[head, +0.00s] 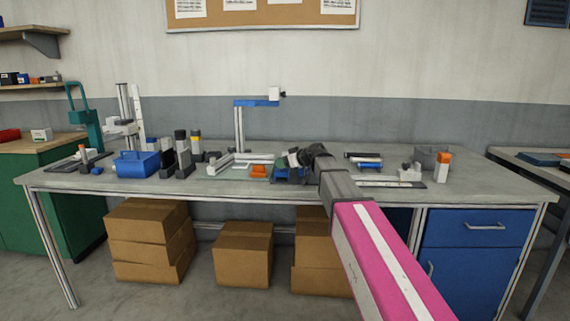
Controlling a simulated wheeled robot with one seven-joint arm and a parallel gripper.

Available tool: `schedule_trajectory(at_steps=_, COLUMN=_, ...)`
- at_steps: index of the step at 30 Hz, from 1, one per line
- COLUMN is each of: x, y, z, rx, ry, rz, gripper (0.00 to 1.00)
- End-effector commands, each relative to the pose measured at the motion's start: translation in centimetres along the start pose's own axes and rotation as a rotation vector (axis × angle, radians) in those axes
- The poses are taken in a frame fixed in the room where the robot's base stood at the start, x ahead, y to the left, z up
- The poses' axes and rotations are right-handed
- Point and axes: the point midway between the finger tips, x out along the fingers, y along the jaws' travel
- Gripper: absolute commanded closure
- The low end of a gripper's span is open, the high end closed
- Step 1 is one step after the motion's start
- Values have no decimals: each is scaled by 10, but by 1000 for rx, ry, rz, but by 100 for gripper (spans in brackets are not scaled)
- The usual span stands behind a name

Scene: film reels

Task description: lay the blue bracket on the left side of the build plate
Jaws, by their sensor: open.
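My arm reaches from the lower right to the middle of the bench. My arm and hand hide part of the area by the blue piece.
The bench (240,187) also carries a blue box (137,164), several dark and grey upright blocks, and a stand with a blue arm (256,103) behind. Cardboard boxes (243,255) are underneath.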

Motion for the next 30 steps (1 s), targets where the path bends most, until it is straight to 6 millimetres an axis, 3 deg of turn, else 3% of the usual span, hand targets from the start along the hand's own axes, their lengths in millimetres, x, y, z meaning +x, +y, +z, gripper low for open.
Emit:
schedule_trajectory(at_steps=5, x=-21, y=-1, z=0, rx=0, ry=0, rz=1, gripper=44)
schedule_trajectory(at_steps=18, x=-103, y=-1, z=-1, rx=-1, ry=0, rz=1, gripper=44)
schedule_trajectory(at_steps=24, x=-119, y=0, z=0, rx=0, ry=0, rz=1, gripper=44)
schedule_trajectory(at_steps=30, x=-121, y=0, z=-1, rx=0, ry=-1, rz=0, gripper=44)
